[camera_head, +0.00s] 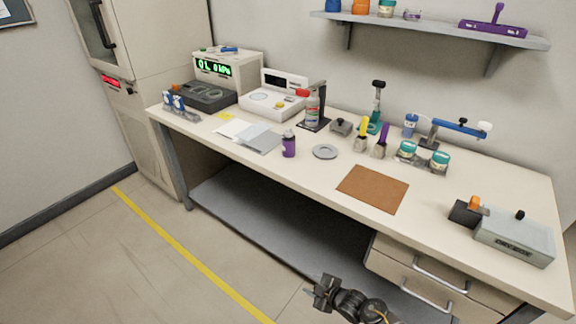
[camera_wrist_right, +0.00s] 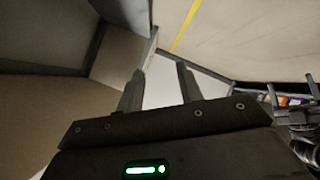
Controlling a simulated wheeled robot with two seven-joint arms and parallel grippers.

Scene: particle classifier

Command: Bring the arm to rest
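My right gripper (camera_head: 318,292) shows at the bottom of the head view, low in front of the workbench (camera_head: 320,180) and left of its drawers. It is apart from the bench and everything on it. In the right wrist view its two fingers (camera_wrist_right: 159,70) stand apart with nothing between them, so it is open and empty. Part of my dark arm shows beside the gripper in the head view.
Drawers (camera_head: 425,280) with metal handles are close to my right gripper. A brown mat (camera_head: 373,188), a purple bottle (camera_head: 289,145) and a grey ring (camera_head: 325,152) lie or stand on the bench. Open floor (camera_head: 130,270) with a yellow line is at left.

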